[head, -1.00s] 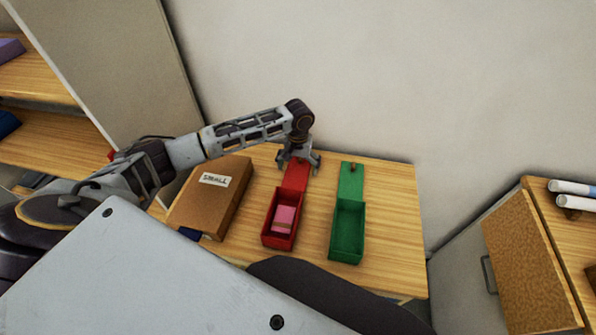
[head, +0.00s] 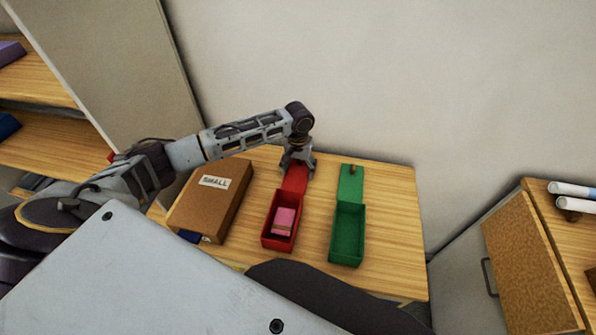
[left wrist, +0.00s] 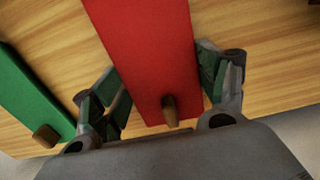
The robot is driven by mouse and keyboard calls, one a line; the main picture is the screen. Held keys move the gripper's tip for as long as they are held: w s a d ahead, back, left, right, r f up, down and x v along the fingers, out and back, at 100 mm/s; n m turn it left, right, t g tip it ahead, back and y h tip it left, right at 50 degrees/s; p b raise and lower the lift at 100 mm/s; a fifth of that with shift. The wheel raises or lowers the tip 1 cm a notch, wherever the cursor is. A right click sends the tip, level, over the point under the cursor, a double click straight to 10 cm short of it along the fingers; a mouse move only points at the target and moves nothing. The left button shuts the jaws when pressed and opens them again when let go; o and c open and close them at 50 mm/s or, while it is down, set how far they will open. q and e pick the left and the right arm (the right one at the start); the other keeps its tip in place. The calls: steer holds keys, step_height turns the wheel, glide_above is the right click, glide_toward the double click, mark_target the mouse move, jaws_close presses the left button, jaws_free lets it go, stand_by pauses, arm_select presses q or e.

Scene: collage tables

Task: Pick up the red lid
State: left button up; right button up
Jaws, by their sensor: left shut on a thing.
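The red lid (head: 295,179) is a flat red panel at the far end of the red box (head: 277,243), towards the wall. In the left wrist view the red lid (left wrist: 148,45) has a small brown knob near its end. My left gripper (head: 298,163) is at the lid's far end, shut on it. In the left wrist view the fingers of my left gripper (left wrist: 163,85) are on either side of the lid, across its width. The red box is open with a pink block (head: 284,221) inside. My right gripper is not in view.
An open green box (head: 346,248) with its green lid (head: 351,184) stands right of the red one. A brown box labelled "SMALL" (head: 208,204) is on the left. The wooden table (head: 393,220) is clear at the right. A wall rises behind.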

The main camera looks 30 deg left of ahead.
mark_target(298, 171)
arm_select(q)
steer(key=shift+r, duration=0.15)
step_height(298, 171, up, 10)
stand_by(0.6)
stand_by(0.4)
